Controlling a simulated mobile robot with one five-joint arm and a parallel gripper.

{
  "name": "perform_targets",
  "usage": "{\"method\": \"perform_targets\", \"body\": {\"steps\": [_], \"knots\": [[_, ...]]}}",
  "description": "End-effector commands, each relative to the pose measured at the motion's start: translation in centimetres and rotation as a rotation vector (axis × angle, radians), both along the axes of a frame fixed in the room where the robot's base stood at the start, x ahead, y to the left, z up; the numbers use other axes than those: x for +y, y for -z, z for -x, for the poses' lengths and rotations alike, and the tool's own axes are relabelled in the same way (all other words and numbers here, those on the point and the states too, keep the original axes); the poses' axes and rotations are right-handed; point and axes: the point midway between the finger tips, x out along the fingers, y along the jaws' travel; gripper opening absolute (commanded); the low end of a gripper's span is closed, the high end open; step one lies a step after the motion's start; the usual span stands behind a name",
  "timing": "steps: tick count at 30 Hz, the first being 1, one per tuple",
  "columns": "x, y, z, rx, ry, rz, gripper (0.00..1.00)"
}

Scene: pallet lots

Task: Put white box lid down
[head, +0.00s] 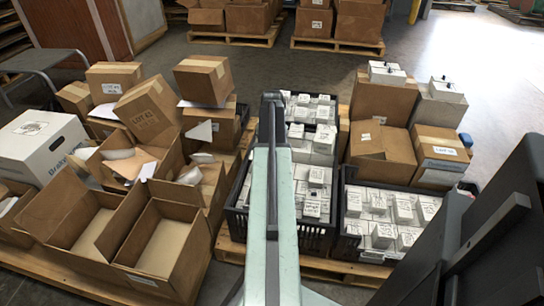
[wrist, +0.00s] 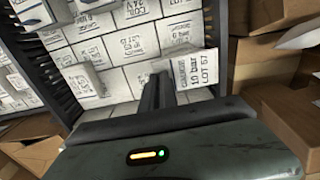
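Small white printed boxes fill the black crates; in the wrist view several white boxes (wrist: 130,45) lie packed below my gripper. My gripper (wrist: 160,82) reaches over this crate, its two dark fingers close together. A white box marked LOT 67 (wrist: 197,68) stands tilted just right of the fingertips. A pale flap-like edge (wrist: 176,52) shows just beyond the fingertips; I cannot tell whether it is a lid or whether the fingers pinch it. In the head view my gripper (head: 271,97) is seen from behind, over the middle crates, and its fingertips are hard to make out.
Open brown cartons (head: 160,235) crowd the pallet on the left, with a larger white box (head: 40,143) behind them. A black crate of white boxes (head: 390,218) stands front right. Brown cartons (head: 382,150) stand behind it. Bare floor (head: 470,60) shows at the back right.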

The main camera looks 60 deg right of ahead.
Motion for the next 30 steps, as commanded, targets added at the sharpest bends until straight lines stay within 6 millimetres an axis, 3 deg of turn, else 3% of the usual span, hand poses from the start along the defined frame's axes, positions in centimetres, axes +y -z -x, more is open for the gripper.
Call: {"method": "perform_targets", "body": {"steps": [7,9,10,22,26,30], "knots": [[-0.2,0.3,0.2,0.000,0.004,0.000,0.00],[-0.2,0.1,0.3,0.000,0.005,0.000,0.20],[-0.2,0.1,0.3,0.000,0.005,0.000,0.25],[-0.2,-0.4,0.4,0.000,0.006,0.000,0.25],[-0.2,-1.9,0.4,0.000,0.006,0.000,0.25],[-0.3,-4.7,0.4,0.000,0.006,0.000,0.25]]}}
